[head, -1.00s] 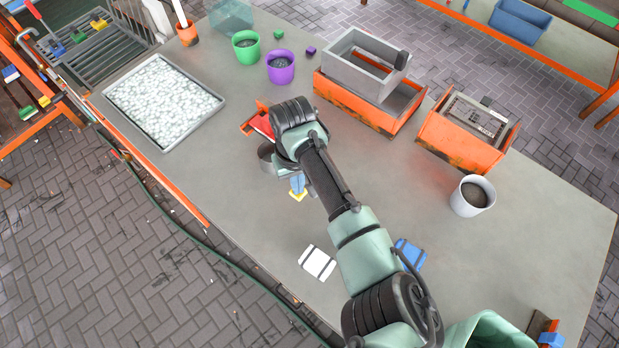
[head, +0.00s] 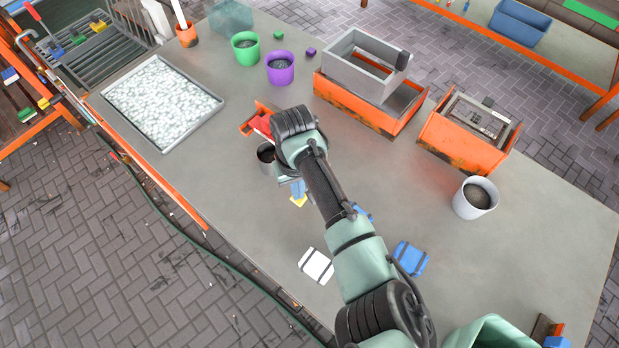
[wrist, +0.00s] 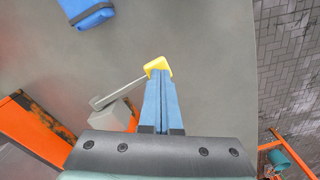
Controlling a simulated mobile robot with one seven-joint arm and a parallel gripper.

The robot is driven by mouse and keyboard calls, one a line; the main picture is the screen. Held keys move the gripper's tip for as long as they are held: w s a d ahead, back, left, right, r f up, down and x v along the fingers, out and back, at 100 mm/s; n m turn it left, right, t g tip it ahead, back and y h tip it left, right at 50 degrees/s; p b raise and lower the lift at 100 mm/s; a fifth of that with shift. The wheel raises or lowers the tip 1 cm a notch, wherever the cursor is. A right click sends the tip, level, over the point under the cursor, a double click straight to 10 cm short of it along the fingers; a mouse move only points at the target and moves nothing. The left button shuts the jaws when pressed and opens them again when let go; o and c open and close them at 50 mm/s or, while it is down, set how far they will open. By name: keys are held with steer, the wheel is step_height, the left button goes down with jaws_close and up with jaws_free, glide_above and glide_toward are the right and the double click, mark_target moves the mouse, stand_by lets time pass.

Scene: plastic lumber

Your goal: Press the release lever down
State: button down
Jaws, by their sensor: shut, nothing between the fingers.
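The release lever is a thin grey bar (wrist: 120,92) with a yellow end (wrist: 157,66). It comes out of a grey block (wrist: 117,114) in the wrist view. In the head view its yellow end (head: 299,200) shows just below my gripper (head: 298,190), and my arm hides most of the rest. My gripper (wrist: 160,77) is shut and empty, its blue fingers together. The fingertips overlap the yellow end in the wrist view. I cannot tell whether they press on it or hover just above it.
A red-orange holder (head: 256,120) and a dark grey cup (head: 266,158) stand close to my wrist. A white block (head: 316,265) and a blue block (head: 410,258) lie nearer. Orange fixtures (head: 462,138) stand at the right back. Bare table lies left of my gripper.

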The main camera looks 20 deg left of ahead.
steer(key=shift+r+p, duration=3.25)
steer(key=shift+r, duration=0.1)
steer(key=w+a+r+t+y+b, duration=0.1)
steer(key=w+a+r+t+y, duration=0.35)
steer(key=r, duration=0.65)
steer(key=w+a+r+t+y+b, duration=0.1)
steer(key=w+a+r+t, duration=0.3)
steer(key=w+a+r, duration=0.45)
steer(key=d+r+t+y+b, duration=0.15)
steer(key=d+r+t, duration=0.3)
steer(key=r, duration=0.95)
steer(key=s+d+r+m+t, duration=0.1)
steer(key=s+d+r+t, duration=0.15)
steer(key=d+r, duration=0.45)
steer(key=s+d+r+m+t, duration=0.2)
steer(key=r+t, duration=0.2)
steer(key=r, duration=0.6)
steer(key=s+d+r+m+t+h+b, duration=0.1)
steer(key=s+d+r+m+t+h, duration=0.4)
steer(key=s+d+r, duration=0.8)
steer(key=t+h, duration=0.2)
steer(key=t, duration=0.1)
steer(key=shift+s+d+b, duration=0.35)
steer(key=shift+s+b, duration=0.05)
